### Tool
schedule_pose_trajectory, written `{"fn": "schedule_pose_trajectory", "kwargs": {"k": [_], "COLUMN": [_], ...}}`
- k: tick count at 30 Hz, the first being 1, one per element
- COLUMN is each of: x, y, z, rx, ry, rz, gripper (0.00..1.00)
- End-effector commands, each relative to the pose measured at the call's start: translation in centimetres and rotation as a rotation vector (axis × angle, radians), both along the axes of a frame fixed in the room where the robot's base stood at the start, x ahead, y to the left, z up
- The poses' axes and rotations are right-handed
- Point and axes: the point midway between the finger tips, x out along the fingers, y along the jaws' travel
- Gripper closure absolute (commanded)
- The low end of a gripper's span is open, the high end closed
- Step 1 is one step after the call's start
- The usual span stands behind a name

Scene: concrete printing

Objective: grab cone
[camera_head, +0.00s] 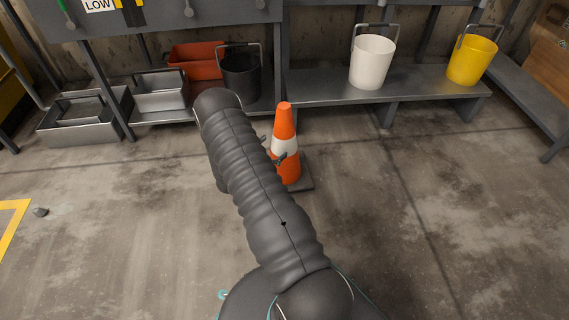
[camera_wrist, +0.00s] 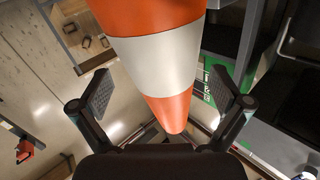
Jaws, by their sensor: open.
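The orange and white cone (camera_head: 286,147) stands upright on its dark square base on the concrete floor in the head view, partly hidden behind my arm. My gripper (camera_head: 271,150) is beside the cone, mostly hidden by my arm, with finger parts showing near the white band. In the wrist view the cone (camera_wrist: 168,62) fills the upper middle, between the two spread fingers of my gripper (camera_wrist: 163,97). Gaps show between both fingers and the cone, so the gripper is open and holds nothing.
Behind the cone is a low grey shelf (camera_head: 318,88) with a white bucket (camera_head: 371,62) and a yellow bucket (camera_head: 472,60). A black bucket (camera_head: 241,78), an orange tub (camera_head: 196,58) and metal trays (camera_head: 84,119) stand to the left. The floor in front is mostly clear.

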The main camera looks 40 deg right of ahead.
Motion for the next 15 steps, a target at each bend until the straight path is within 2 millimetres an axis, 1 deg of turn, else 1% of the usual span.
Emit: {"fn": "schedule_pose_trajectory", "kwargs": {"k": [5, 10, 12, 15], "x": [0.1, 0.3, 0.5, 0.6], "y": [-1.8, -4.2, -4.8, -5.0], "z": [0.4, 0.6, 0.6, 0.6], "rx": [0.000, 0.001, 0.000, 0.000], "ry": [-0.002, -0.002, -0.001, -0.001], "rz": [-0.003, -0.004, -0.002, 0.000], "gripper": [0.00, 0.00, 0.00, 0.00]}}
